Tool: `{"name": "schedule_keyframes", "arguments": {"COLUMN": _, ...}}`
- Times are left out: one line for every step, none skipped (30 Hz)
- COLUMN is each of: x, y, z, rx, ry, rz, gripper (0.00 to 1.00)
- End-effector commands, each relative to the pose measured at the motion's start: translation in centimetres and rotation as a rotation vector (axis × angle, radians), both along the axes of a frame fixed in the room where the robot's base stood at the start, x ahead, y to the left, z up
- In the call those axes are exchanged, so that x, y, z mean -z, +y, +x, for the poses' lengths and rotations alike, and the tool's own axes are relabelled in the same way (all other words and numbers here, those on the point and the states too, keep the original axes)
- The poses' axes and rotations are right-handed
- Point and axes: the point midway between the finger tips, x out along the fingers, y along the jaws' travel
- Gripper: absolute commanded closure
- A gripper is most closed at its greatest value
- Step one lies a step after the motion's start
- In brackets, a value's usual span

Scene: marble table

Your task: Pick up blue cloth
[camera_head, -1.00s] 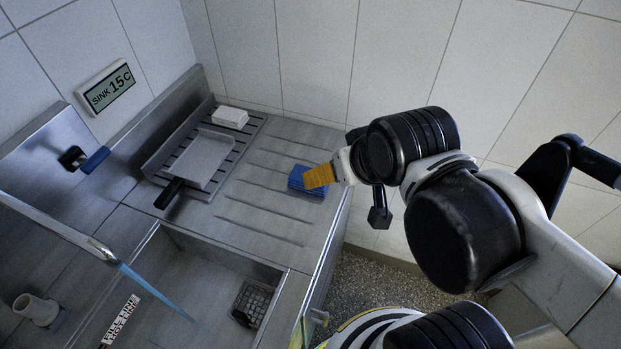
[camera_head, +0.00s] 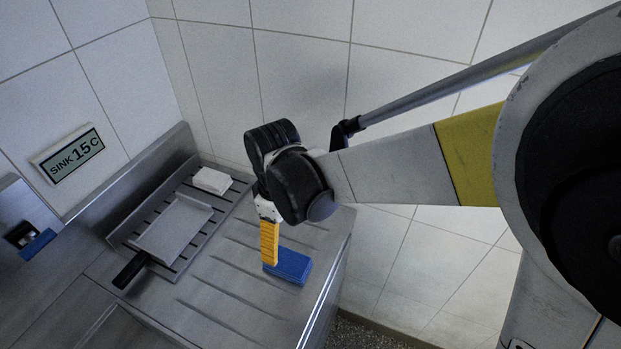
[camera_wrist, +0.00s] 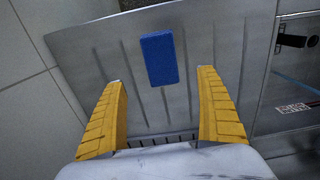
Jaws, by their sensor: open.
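The blue cloth (camera_head: 289,265) is a folded rectangular block lying on the ridged metal drainboard near its right edge. In the wrist view the blue cloth (camera_wrist: 158,58) lies ahead of the fingertips, between their lines and a little left of the middle. My gripper (camera_head: 269,262) points down beside the cloth in the head view, its yellow finger overlapping the cloth's left edge. In the wrist view my gripper (camera_wrist: 160,78) has its two yellow fingers wide apart with nothing between them. I cannot tell the exact height of the fingertips above the drainboard.
A metal tray with a black handle (camera_head: 172,234) sits on a slotted rack left of the cloth. A white block (camera_head: 212,180) lies at the rack's far end. A tiled wall (camera_head: 300,70) stands behind. The drainboard (camera_head: 215,275) around the cloth is clear.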

Motion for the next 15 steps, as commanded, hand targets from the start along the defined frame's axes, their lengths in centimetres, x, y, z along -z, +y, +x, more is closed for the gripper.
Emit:
{"name": "schedule_keyframes", "arguments": {"x": 1.0, "y": 0.1, "z": 0.0, "rx": -0.004, "ry": 0.002, "rz": -0.001, "gripper": 0.15}}
{"name": "schedule_keyframes", "arguments": {"x": 1.5, "y": 0.1, "z": 0.0, "rx": -0.005, "ry": 0.003, "rz": -0.001, "gripper": 0.15}}
{"name": "schedule_keyframes", "arguments": {"x": 2.3, "y": 0.1, "z": 0.0, "rx": -0.004, "ry": 0.003, "rz": -0.001, "gripper": 0.15}}
{"name": "schedule_keyframes", "arguments": {"x": 2.8, "y": 0.1, "z": 0.0, "rx": -0.003, "ry": 0.002, "rz": -0.001, "gripper": 0.15}}
{"name": "schedule_keyframes", "arguments": {"x": 3.3, "y": 0.0, "z": 0.0, "rx": -0.003, "ry": 0.002, "rz": -0.001, "gripper": 0.15}}
{"name": "schedule_keyframes", "arguments": {"x": 4.0, "y": 0.0, "z": 0.0, "rx": -0.003, "ry": 0.002, "rz": -0.001, "gripper": 0.15}}
{"name": "schedule_keyframes", "arguments": {"x": 4.4, "y": 0.0, "z": 0.0, "rx": -0.002, "ry": 0.001, "rz": -0.001, "gripper": 0.15}}
{"name": "schedule_keyframes", "arguments": {"x": 4.7, "y": 0.0, "z": 0.0, "rx": -0.002, "ry": 0.001, "rz": -0.001, "gripper": 0.15}}
{"name": "schedule_keyframes", "arguments": {"x": 5.0, "y": 0.0, "z": 0.0, "rx": -0.002, "ry": 0.001, "rz": -0.001, "gripper": 0.15}}
{"name": "schedule_keyframes", "arguments": {"x": 5.2, "y": 0.0, "z": 0.0, "rx": -0.002, "ry": 0.001, "rz": -0.001, "gripper": 0.15}}
{"name": "schedule_keyframes", "arguments": {"x": 5.3, "y": 0.0, "z": 0.0, "rx": -0.001, "ry": 0.001, "rz": -0.001, "gripper": 0.15}}
{"name": "schedule_keyframes", "arguments": {"x": 5.5, "y": 0.0, "z": -0.1, "rx": -0.001, "ry": 0.001, "rz": -0.001, "gripper": 0.15}}
{"name": "schedule_keyframes", "arguments": {"x": 5.6, "y": 0.0, "z": -0.1, "rx": -0.001, "ry": 0.001, "rz": -0.001, "gripper": 0.15}}
{"name": "schedule_keyframes", "arguments": {"x": 5.9, "y": 0.0, "z": -0.1, "rx": -0.001, "ry": 0.001, "rz": -0.001, "gripper": 0.15}}
{"name": "schedule_keyframes", "arguments": {"x": 6.3, "y": -0.1, "z": -0.1, "rx": -0.001, "ry": 0.0, "rz": -0.001, "gripper": 0.15}}
